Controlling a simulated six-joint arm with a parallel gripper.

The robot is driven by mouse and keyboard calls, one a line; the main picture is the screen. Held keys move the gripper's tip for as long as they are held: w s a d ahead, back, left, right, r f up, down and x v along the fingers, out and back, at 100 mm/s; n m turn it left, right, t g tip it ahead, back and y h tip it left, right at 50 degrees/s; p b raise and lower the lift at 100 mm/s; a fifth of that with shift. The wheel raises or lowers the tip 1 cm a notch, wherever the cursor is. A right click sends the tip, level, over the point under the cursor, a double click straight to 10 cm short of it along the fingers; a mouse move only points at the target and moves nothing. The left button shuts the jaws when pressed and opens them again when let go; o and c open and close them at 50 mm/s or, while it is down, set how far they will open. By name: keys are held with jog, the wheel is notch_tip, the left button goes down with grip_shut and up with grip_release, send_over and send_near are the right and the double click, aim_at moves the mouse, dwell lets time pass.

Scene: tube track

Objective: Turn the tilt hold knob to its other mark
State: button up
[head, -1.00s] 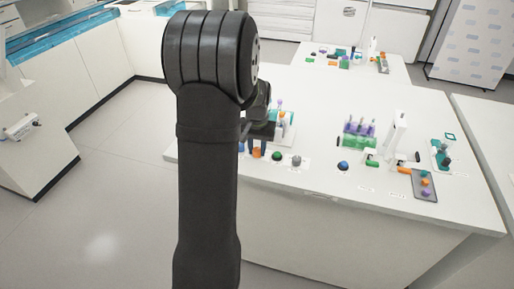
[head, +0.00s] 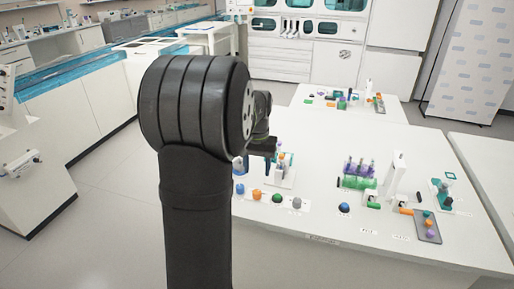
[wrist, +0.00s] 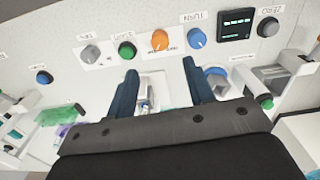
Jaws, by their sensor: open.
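I cannot tell for sure which control is the tilt hold knob; the small labels are not readable enough. An orange knob (wrist: 160,40) on a white label plate lies just beyond my fingertips in the wrist view. It also shows in the head view (head: 257,194). A grey knob (wrist: 90,53) on another white plate is to its left in the wrist view. My gripper (wrist: 160,70) is open and empty, its two blue-grey fingers apart and clear of the knobs. In the head view my gripper (head: 262,150) is partly hidden behind my arm.
A green knob (wrist: 127,50), a blue knob (wrist: 197,38) and a dark display (wrist: 235,24) stand in the same row. A purple and green tube rack (head: 358,176), a white upright (head: 394,178) and a grey tray (head: 426,226) stand to the right.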

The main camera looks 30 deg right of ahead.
notch_tip(320, 180, up, 8)
send_over(257, 191)
jog(key=shift+s+f, duration=0.1)
jog(key=shift+f, duration=0.05)
jog(key=shift+f, duration=0.15)
dwell(0.4)
notch_tip(257, 191, down, 17)
jog(key=shift+f, duration=0.15)
dwell(0.4)
jog(key=shift+f, duration=0.25)
jog(key=shift+r+n, duration=0.25)
jog(key=shift+n, duration=0.15)
jog(key=n, duration=1.3)
dwell(1.8)
